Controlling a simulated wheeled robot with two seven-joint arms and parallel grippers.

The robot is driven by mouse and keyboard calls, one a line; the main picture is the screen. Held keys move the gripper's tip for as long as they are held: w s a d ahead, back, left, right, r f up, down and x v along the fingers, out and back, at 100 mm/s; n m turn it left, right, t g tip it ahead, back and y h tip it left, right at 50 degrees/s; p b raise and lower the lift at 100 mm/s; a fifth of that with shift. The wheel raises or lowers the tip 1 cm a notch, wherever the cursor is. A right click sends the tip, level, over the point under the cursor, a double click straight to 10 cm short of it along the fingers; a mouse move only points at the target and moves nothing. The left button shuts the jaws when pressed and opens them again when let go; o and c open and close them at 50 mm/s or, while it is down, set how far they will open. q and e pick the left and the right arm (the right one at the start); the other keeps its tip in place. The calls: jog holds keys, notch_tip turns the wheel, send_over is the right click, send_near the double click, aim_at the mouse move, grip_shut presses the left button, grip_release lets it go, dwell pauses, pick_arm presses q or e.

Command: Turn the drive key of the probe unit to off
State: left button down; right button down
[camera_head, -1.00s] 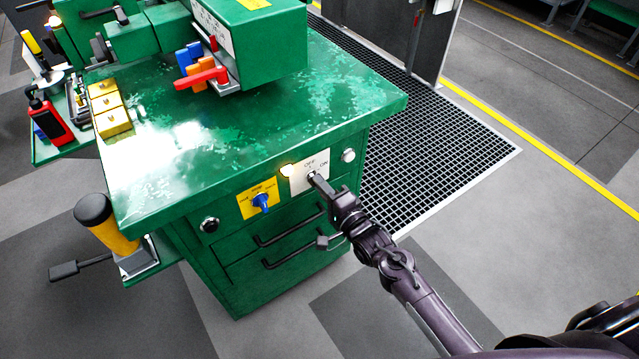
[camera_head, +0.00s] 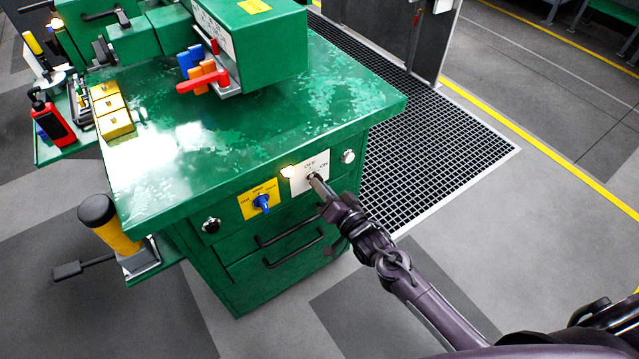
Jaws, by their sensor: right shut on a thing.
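The green probe unit (camera_head: 290,285) stands in the middle of the head view. A white plate (camera_head: 297,184) marked OFF and ON sits on its front, beside a lit lamp (camera_head: 287,171). My right gripper (camera_head: 314,179) is at this plate, shut on the drive key, just below the OFF and ON lettering. The gripper's fingers hide most of the key, so its exact angle cannot be told. My left gripper is not in view.
Left of the plate is a yellow panel with a blue knob (camera_head: 262,202). Round buttons (camera_head: 347,157) and drawer handles (camera_head: 292,248) are close by. The floor in front is clear.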

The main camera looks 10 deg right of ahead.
jog(key=n, duration=0.4)
jog(key=shift+f+n, duration=0.1)
jog(key=shift+n, duration=0.2)
jog(key=n+p, duration=0.1)
jog(key=n, duration=0.2)
jog(key=shift+n, duration=0.3)
jog(key=c, duration=2)
grip_release()
jog(key=shift+n, duration=0.3)
jog(key=o, duration=0.7)
